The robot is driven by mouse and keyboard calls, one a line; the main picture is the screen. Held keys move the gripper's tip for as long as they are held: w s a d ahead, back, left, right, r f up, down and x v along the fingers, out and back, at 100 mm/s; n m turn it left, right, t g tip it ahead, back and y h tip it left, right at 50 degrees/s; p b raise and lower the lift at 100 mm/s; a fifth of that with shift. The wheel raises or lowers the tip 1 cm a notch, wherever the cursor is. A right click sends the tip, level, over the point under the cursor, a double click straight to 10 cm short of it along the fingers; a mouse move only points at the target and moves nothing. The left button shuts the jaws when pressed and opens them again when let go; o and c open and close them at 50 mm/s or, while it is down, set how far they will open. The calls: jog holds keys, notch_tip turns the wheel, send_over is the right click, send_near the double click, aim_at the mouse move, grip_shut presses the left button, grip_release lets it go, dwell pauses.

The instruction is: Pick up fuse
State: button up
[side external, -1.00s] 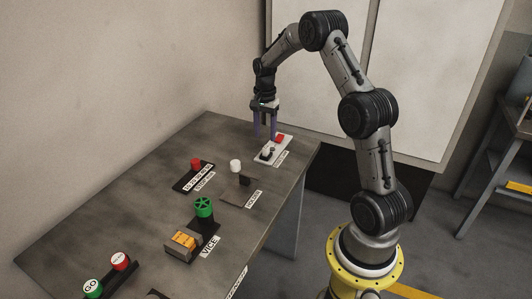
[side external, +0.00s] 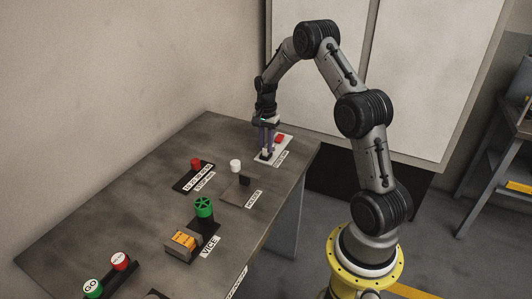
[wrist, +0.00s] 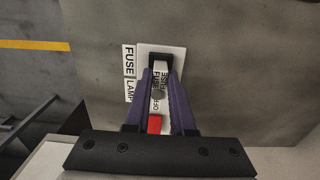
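A white plate (wrist: 180,55) labelled FUSE lies at the far end of the table; it also shows in the side view (side external: 287,140). A black block (wrist: 161,59), apparently the fuse or its holder, sits at one end of the plate. My gripper (wrist: 160,74) points down over the plate, its two purple fingertips on either side of the black block's near edge. In the side view my gripper (side external: 267,154) is low at the plate. A gap shows between the fingers, and whether the tips press on the block is unclear. The fuse's exact outline is partly hidden.
A red block (wrist: 155,124) sits at the plate's other end, under my gripper.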

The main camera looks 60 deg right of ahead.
grip_shut()
jog(key=shift+r, duration=0.1)
